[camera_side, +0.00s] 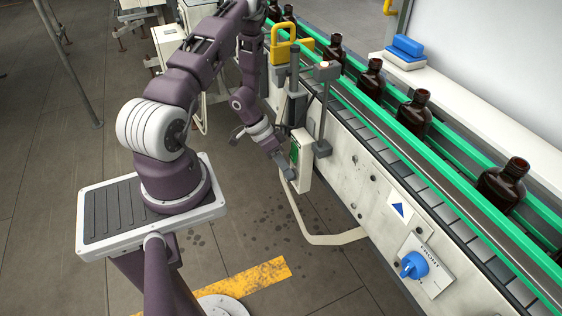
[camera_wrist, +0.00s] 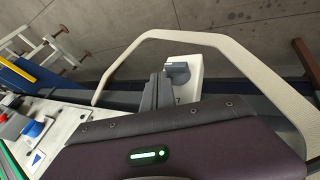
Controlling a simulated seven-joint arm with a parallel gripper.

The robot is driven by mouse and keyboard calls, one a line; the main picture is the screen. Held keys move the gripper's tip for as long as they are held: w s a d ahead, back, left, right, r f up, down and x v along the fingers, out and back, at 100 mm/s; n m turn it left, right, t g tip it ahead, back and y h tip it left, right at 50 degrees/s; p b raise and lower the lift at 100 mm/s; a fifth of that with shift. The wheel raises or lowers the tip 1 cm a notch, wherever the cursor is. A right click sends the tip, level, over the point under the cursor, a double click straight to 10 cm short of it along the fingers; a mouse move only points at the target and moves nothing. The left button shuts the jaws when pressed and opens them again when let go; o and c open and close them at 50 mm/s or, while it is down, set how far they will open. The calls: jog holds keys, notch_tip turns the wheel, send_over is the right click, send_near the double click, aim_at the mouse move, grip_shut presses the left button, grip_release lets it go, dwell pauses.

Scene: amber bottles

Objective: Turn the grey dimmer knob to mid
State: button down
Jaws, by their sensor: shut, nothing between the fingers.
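The grey dimmer knob (camera_wrist: 177,72) shows in the wrist view on the end of a white box (camera_wrist: 189,88). In the side view the white box (camera_side: 302,162) hangs at the conveyor's near side, and a grey part at its lower left is too small to tell apart from my fingertips. My gripper (camera_side: 282,165) is shut and empty, close against the box's face. In the wrist view my gripper (camera_wrist: 160,80) has its dark fingers together just left of the knob; I cannot tell whether they touch it. The knob's pointer and scale are not readable.
A cream bent rail (camera_side: 335,238) loops below the box. A blue knob (camera_side: 414,264) sits on a plate lower right on the conveyor side. Amber bottles (camera_side: 412,112) stand along the green-railed conveyor (camera_side: 455,146). A yellow padlock-shaped part (camera_side: 284,46) is above my wrist.

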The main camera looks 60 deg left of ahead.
jog(key=shift+d+f, duration=0.1)
jog(key=shift+d, duration=0.3)
jog(key=shift+a, duration=0.1)
dwell(0.6)
